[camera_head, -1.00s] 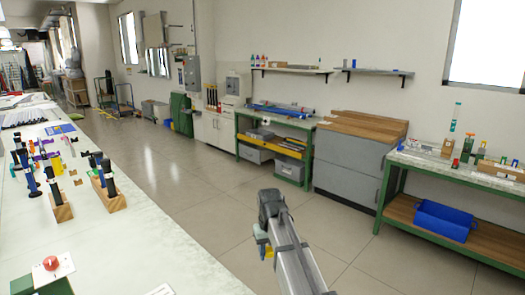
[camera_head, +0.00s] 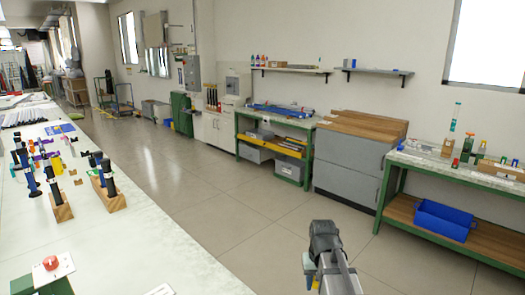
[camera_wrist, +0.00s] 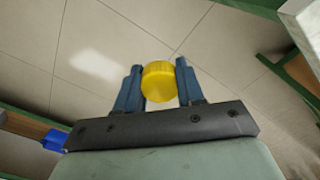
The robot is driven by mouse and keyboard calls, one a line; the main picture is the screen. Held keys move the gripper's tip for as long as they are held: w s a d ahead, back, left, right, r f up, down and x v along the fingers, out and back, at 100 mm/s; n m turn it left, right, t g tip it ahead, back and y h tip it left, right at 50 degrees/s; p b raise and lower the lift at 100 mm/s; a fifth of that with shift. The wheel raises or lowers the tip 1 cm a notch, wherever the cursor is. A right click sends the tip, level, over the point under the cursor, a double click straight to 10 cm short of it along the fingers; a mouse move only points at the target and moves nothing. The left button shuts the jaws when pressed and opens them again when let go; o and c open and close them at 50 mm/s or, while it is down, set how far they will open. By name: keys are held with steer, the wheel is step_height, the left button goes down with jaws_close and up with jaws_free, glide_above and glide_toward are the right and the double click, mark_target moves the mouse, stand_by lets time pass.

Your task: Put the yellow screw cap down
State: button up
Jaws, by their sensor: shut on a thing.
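The yellow screw cap (camera_wrist: 159,81) is round with a ribbed rim. In the wrist view it sits between the two blue fingers of my gripper (camera_wrist: 157,87), which is shut on it. Bare floor tiles show behind it, so it is held in the air. In the head view my gripper (camera_head: 311,272) is at the lower middle, over the open floor between the long left table and the right bench; the cap is too small or hidden to make out clearly there.
The long pale table (camera_head: 140,250) on the left bears wooden racks (camera_head: 109,200) with dark rods and a red button (camera_head: 51,263). The green-framed bench (camera_head: 480,178) on the right holds small items, with a blue bin (camera_head: 443,219) below. The floor (camera_head: 240,195) between is clear.

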steer(key=s+f, duration=0.4)
steer(key=f, duration=0.1)
steer(key=shift+s, duration=0.2)
